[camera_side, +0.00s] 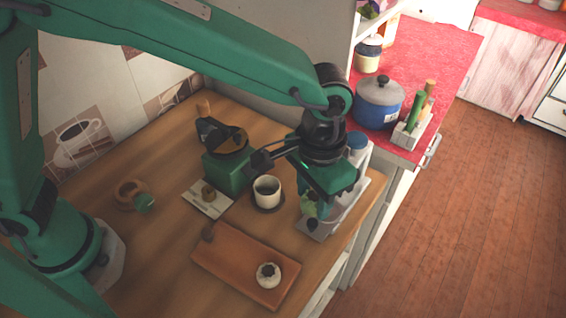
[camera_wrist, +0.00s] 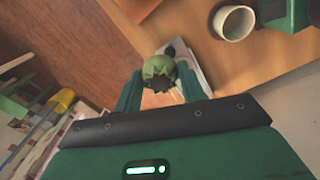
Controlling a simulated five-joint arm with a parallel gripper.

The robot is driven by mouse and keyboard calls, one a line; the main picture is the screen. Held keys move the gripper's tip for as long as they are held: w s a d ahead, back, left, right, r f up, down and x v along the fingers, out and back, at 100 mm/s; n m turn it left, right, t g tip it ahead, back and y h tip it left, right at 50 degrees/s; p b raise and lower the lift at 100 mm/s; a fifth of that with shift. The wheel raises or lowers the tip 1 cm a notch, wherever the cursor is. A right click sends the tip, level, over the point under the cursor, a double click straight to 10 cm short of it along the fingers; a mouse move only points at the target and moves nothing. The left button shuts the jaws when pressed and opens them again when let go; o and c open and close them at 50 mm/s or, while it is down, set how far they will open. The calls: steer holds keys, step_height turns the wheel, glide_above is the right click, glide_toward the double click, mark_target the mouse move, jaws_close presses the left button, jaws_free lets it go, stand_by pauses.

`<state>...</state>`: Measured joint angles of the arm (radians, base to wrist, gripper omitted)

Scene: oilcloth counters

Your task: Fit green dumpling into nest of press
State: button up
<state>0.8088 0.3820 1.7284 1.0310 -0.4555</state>
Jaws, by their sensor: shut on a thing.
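The green dumpling (camera_wrist: 158,67) is between the two fingertips of my gripper (camera_wrist: 158,84) in the wrist view, with a dark patch on its near side. In the side view the dumpling (camera_side: 308,204) shows below my gripper (camera_side: 312,196), partly covered by it. A long pale grey device (camera_side: 322,228), which looks like the press, lies under my gripper at the counter's right edge. It shows behind the dumpling in the wrist view (camera_wrist: 204,84). My gripper and the dumpling hide its nest. I cannot tell whether the dumpling touches it.
A white cup (camera_side: 267,188) on a dark coaster and a green machine (camera_side: 228,170) stand left of my gripper. A brown tray (camera_side: 225,258) with a white round item (camera_side: 268,275) lies in front. A blue pot (camera_side: 379,103) stands on the red counter behind.

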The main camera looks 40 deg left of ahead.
steer(key=s+d, duration=0.3)
steer(key=shift+m, duration=0.3)
steer(key=w+a+f, duration=0.1)
steer(key=w+f, duration=0.1)
steer(key=w, duration=0.1)
steer(key=w+a+f, duration=0.1)
steer(key=w+f, duration=0.2)
steer(key=w, duration=0.1)
steer(key=w+a+f, duration=0.1)
steer(key=w+f, duration=0.1)
steer(key=w, duration=0.2)
steer(key=shift+w+a+f, duration=0.15)
steer(key=shift+a+f, duration=0.2)
steer(key=shift+a, duration=0.05)
steer(key=shift+f, duration=0.1)
steer(key=shift+f, duration=1.9)
